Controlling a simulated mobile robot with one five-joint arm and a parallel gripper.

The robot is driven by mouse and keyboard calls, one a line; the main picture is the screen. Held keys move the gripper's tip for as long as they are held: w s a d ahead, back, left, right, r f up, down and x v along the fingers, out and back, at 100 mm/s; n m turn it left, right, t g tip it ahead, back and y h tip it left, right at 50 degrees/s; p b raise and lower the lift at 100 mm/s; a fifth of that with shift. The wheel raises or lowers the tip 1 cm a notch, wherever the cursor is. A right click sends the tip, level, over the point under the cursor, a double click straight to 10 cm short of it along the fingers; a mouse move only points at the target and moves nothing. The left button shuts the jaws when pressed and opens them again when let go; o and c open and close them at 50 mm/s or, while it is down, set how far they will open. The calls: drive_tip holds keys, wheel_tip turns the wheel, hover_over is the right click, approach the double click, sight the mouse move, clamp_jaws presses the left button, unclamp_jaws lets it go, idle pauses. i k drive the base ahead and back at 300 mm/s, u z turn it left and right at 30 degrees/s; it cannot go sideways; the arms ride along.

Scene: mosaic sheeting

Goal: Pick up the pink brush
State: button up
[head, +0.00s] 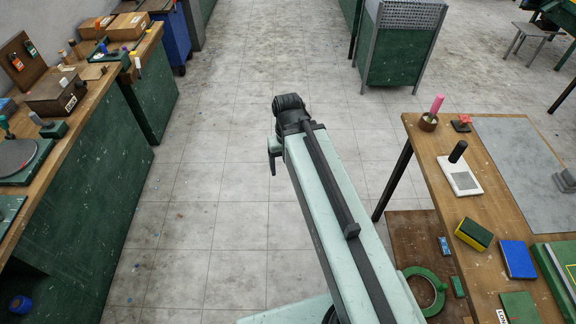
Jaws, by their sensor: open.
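The pink brush (437,104) stands nearly upright, leaning slightly right, in a small round brown holder (428,122). The holder is at the far left corner of the wooden table on the right; the brush's lower end is hidden inside it. My gripper (273,160) hangs at the far end of my pale green arm, over the floor left of the table. It is open, mostly hidden behind the arm, with a dark finger showing. It is well apart from the brush, and I see nothing held in it.
The wooden table (440,170) also bears a red-topped item (462,123), a white block with a black handle (460,176), a yellow-green sponge (473,234) and a blue book (518,259). A green workbench (80,190) lines the left. Tiled floor between is clear.

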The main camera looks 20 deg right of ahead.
sight(440, 98)
drive_tip(key=z, duration=1.45)
